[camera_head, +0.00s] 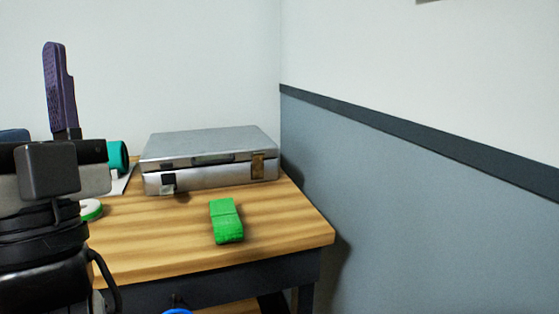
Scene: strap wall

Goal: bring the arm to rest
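My arm fills the left edge of the head view as stacked dark links with a grey box-shaped part at the wrist. My gripper's fingers cannot be made out among these dark parts. An upright purple textured piece (60,88) rises just above the wrist. I cannot tell whether it is held or stands behind the arm. The arm stands in front of the left part of the wooden table (275,225) and hides it.
A closed silver case (210,160) lies at the back of the table. A green folded block (226,221) lies nearer the front. A teal roll (117,156) and a white-green ring (92,209) are beside my arm. A grey-blue wall panel (420,220) bounds the right.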

